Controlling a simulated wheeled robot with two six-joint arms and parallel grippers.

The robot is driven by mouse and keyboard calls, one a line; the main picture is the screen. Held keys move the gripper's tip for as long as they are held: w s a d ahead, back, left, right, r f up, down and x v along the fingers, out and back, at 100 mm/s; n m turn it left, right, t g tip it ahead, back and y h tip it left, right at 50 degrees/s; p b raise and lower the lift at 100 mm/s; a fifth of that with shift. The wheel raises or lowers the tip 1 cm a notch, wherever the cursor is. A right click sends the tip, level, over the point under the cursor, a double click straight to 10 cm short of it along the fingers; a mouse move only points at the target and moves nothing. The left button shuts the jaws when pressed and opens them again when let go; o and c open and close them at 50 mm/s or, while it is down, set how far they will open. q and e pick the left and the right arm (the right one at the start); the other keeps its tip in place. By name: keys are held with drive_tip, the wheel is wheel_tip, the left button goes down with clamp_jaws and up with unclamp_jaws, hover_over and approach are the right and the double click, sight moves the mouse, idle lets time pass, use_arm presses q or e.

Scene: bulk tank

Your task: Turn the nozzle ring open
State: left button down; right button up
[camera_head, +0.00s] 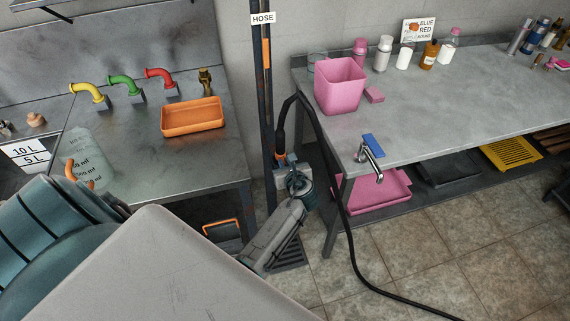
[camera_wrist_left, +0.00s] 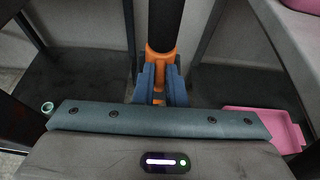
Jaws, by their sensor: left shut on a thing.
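The black hose nozzle (camera_head: 281,128) hangs upright by the post under the HOSE sign, with an orange ring at its lower end. In the left wrist view the orange nozzle ring (camera_wrist_left: 160,58) sits around the bottom of the black nozzle tube (camera_wrist_left: 165,22). My left gripper (camera_head: 282,160) reaches up to it from below. In the left wrist view its blue fingers (camera_wrist_left: 160,84) are shut on the orange ring, one on each side. The fingers hide part of the ring, and I cannot tell how far it is turned. My right gripper is not in view.
The black hose (camera_head: 342,210) loops down to the tiled floor, passing the grey table's (camera_head: 455,113) near corner. A pink bucket (camera_head: 340,86) stands on that table. Left is a metal counter (camera_head: 190,165) with coloured taps and an orange tray (camera_head: 193,117).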

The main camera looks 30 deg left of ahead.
use_arm(q)
drive_tip(key=w+n+g+y+b, duration=0.1)
drive_tip(key=n+g, duration=0.2)
drive_tip(key=w+d+n+g+y+b, duration=0.1)
drive_tip(key=n+g, duration=0.1)
drive_tip(key=g, duration=0.1)
drive_tip(key=w+n+g+y+b, duration=0.1)
drive_tip(key=w+n+g, duration=0.1)
drive_tip(key=n+g, duration=0.1)
drive_tip(key=shift+d+n+g, duration=0.15)
drive_tip(key=shift+n+g, duration=0.15)
drive_tip(key=shift+b, duration=0.3)
idle(0.6)
idle(0.9)
drive_tip(key=c, duration=1.5)
unclamp_jaws()
drive_tip(key=shift+r, duration=0.1)
